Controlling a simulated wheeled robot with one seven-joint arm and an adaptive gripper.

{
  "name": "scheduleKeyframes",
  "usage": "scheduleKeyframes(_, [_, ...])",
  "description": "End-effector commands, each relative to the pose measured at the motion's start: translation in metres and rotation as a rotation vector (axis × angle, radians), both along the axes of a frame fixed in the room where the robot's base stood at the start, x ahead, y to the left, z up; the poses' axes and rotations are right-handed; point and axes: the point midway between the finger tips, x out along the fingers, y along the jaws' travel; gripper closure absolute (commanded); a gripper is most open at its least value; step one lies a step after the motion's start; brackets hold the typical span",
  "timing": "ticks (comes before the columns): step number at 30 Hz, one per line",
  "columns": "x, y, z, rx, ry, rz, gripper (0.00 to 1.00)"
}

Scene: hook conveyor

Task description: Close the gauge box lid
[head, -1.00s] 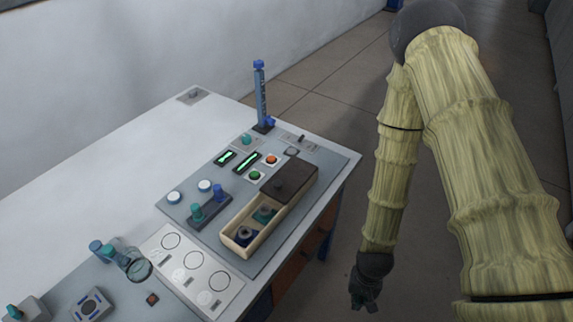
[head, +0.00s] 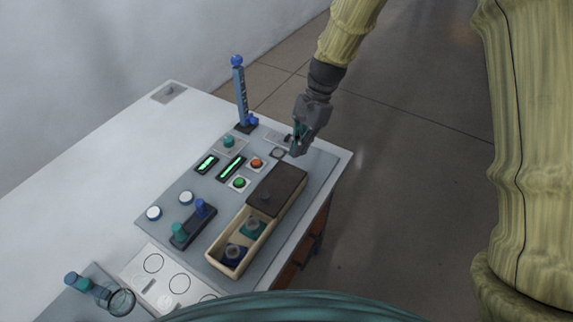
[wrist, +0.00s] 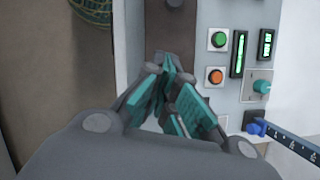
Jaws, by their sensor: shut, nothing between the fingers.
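The gauge box (head: 219,257) is a cream, open-topped tray on the grey panel, near the table's right edge. Its dark brown sliding lid (head: 283,186) covers the far half and has a small dark knob (head: 265,196). The near half is open and shows a teal gauge (head: 254,229) and a dark blue gauge (head: 235,253). My gripper (head: 295,149) is shut and empty, above the far end of the panel, just beyond the lid's far edge. In the wrist view my gripper's teal-padded fingers (wrist: 170,82) come together at the tips; part of the brown lid (wrist: 180,20) shows beyond them.
Beside the box are a green button (head: 239,183), an orange button (head: 256,163), lit displays (head: 231,168) and a teal knob (head: 229,141). A tall blue post (head: 240,92) stands at the panel's far corner. The white table's left side (head: 110,150) is clear.

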Motion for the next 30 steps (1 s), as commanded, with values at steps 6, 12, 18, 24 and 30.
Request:
scheduleKeyframes(6, [-0.007,0.008,-0.021,-0.001,0.004,0.002,1.0])
scheduleKeyframes(12, [-0.013,0.015,-0.046,-0.001,0.004,0.002,1.0])
scheduleKeyframes(18, [-0.019,0.022,-0.07,0.001,0.004,0.001,1.0])
scheduleKeyframes(24, [-0.025,0.028,-0.092,-0.001,0.003,0.001,1.0])
scheduleKeyframes(30, [-0.041,0.049,-0.088,0.0,0.0,0.001,1.0])
